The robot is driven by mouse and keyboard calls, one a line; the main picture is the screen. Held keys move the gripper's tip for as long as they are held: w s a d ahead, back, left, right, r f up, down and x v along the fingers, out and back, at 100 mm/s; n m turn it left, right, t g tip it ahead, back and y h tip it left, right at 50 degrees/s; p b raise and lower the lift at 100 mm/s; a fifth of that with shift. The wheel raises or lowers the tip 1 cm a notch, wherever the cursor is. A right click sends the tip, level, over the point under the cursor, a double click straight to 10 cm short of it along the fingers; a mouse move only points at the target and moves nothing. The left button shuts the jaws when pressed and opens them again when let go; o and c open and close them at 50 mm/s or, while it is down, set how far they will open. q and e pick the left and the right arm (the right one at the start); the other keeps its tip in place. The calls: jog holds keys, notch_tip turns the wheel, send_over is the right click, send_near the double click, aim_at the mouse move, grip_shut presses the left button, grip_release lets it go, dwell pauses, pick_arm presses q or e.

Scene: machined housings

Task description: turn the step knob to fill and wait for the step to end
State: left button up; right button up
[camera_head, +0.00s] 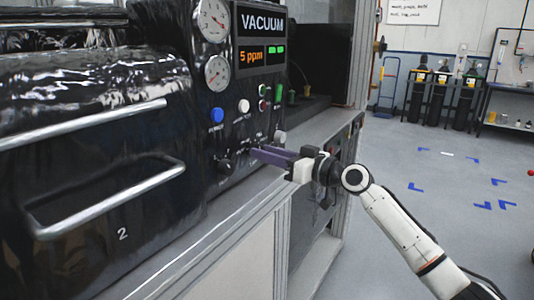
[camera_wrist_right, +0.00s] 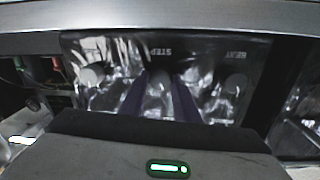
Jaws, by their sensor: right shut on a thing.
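The step knob (camera_wrist_right: 160,84) shows in the right wrist view, a pale knob under an upside-down STEP label on a glossy dark panel. My right gripper (camera_wrist_right: 160,98) has its two purple fingers on either side of this knob and is shut on it. In the head view the right gripper (camera_head: 264,154) reaches the black control panel from the right, and its fingers hide the step knob there. The knob's position marks, including fill, are too small to read. My left gripper is not in view.
A heat knob (camera_wrist_right: 235,84) and another knob (camera_wrist_right: 91,77) flank the step knob. Above are a blue button (camera_head: 217,115), a white button (camera_head: 243,106), two gauges and a VACUUM display (camera_head: 262,55) reading 5 ppm. Drawer handles (camera_head: 110,200) stick out at left. Open floor lies right.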

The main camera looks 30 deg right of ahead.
jog(key=m+p, duration=0.1)
jog(key=m, duration=0.2)
jog(key=shift+r+m+g+p, duration=0.1)
jog(key=shift+m+g+p, duration=0.2)
jog(key=shift+d+m+p, duration=0.1)
jog(key=shift+m+p, duration=0.95)
jog(key=shift+m, duration=1.15)
jog(key=o, duration=1)
jog(key=shift+o, duration=0.2)
